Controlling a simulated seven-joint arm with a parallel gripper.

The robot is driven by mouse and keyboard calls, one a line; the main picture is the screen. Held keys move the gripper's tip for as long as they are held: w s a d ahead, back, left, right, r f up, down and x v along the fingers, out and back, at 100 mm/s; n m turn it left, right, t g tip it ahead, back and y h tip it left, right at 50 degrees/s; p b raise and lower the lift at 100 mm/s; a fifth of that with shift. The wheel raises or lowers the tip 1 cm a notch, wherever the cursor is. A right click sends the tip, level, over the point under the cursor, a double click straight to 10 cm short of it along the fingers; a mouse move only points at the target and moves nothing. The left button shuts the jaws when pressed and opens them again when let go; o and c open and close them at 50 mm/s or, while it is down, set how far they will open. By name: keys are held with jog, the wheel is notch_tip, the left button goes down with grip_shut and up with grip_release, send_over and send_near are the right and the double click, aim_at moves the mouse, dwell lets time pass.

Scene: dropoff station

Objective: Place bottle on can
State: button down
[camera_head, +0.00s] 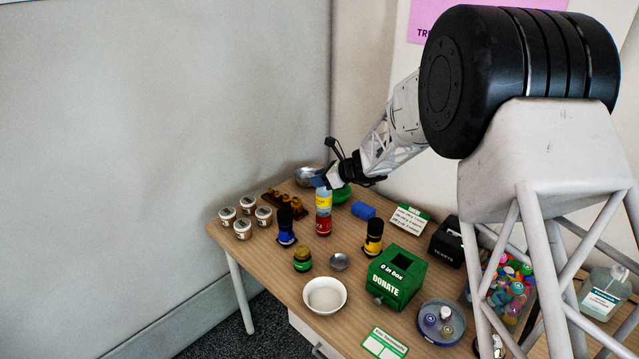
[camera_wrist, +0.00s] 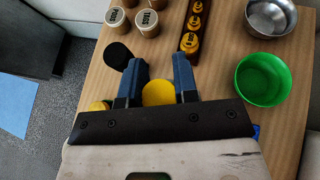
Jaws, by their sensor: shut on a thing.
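My gripper (camera_head: 322,181) has blue fingers and is shut on a light blue and yellow bottle (camera_head: 323,199). In the wrist view, a round yellow top (camera_wrist: 158,93), apparently the bottle's, sits between the fingertips (camera_wrist: 160,75). The bottle is upright, directly over a red can (camera_head: 323,224) standing on the table. Its lower end meets the can's top in the head view; I cannot tell whether they touch or a small gap remains. The can is hidden in the wrist view.
A dark-capped blue bottle (camera_head: 286,226) stands left of the can, and a yellow-black bottle (camera_head: 373,237) to its right. A green jar (camera_head: 302,259) and green donation box (camera_head: 397,277) are nearer. A green bowl (camera_wrist: 262,80) and metal bowl (camera_wrist: 270,17) are behind.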

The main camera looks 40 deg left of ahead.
jog(key=shift+f, duration=0.75)
jog(key=shift+f, duration=0.15)
jog(key=c, duration=0.9)
grip_release()
jog(key=shift+r, duration=0.2)
jog(key=shift+w+d+r, duration=0.2)
jog(key=shift+d+r, duration=0.1)
jog(key=shift+d, duration=0.3)
jog(key=v, duration=1)
jog(key=shift+w+d+r, duration=0.1)
jog(key=shift+d, duration=0.15)
